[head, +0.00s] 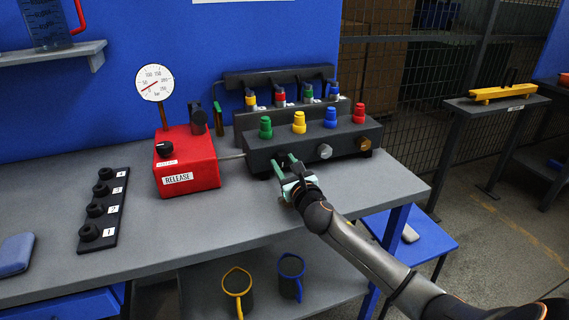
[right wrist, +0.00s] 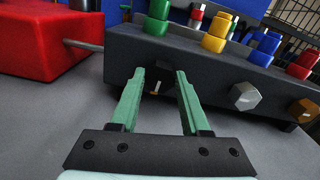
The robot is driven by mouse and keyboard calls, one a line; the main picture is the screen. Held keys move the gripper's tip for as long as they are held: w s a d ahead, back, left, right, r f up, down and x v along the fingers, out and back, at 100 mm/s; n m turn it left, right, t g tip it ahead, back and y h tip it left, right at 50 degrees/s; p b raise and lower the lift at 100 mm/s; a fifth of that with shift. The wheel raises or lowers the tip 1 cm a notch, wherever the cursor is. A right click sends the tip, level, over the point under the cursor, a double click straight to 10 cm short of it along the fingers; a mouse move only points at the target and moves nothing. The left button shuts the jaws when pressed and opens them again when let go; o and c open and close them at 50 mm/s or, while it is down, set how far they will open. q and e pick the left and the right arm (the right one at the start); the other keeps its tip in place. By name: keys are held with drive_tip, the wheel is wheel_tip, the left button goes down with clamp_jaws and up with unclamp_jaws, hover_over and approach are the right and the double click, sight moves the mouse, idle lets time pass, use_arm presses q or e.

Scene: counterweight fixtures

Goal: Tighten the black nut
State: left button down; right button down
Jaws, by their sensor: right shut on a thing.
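The black nut (right wrist: 157,80) sits on the front face of the dark manifold block (head: 345,137), left of a silver hex nut (head: 324,151) and a brass nut (head: 364,143). In the right wrist view a small light mark shows on the black nut. My right gripper (head: 283,165) reaches in from the front right, its green fingers on either side of the black nut and shut on it. In the head view the fingers largely hide the nut. My left gripper is not in view.
A red box labelled RELEASE (head: 187,175) with a dial gauge (head: 154,83) stands left of the block, joined by a rod. Green, yellow, blue and red caps top the block. A black strip with several knobs (head: 104,209) lies left. The bench front is clear.

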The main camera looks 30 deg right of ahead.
drive_tip(key=m+p, duration=0.1)
drive_tip(key=m, duration=0.5)
drive_tip(key=shift+p, duration=0.4)
drive_tip(key=shift+d+m, duration=0.1)
drive_tip(key=shift+m, duration=0.8)
drive_tip(key=m+p, duration=0.1)
drive_tip(key=m, duration=0.3)
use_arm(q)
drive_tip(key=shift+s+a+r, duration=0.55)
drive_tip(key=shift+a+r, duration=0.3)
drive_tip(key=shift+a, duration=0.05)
use_arm(e)
drive_tip(key=shift+f+m, duration=0.15)
drive_tip(key=shift+m, duration=2.65)
drive_tip(key=c, duration=0.6)
unclamp_jaws()
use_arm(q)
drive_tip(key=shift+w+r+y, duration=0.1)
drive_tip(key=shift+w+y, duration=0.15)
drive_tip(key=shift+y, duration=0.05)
use_arm(e)
drive_tip(key=shift+o, duration=1.1)
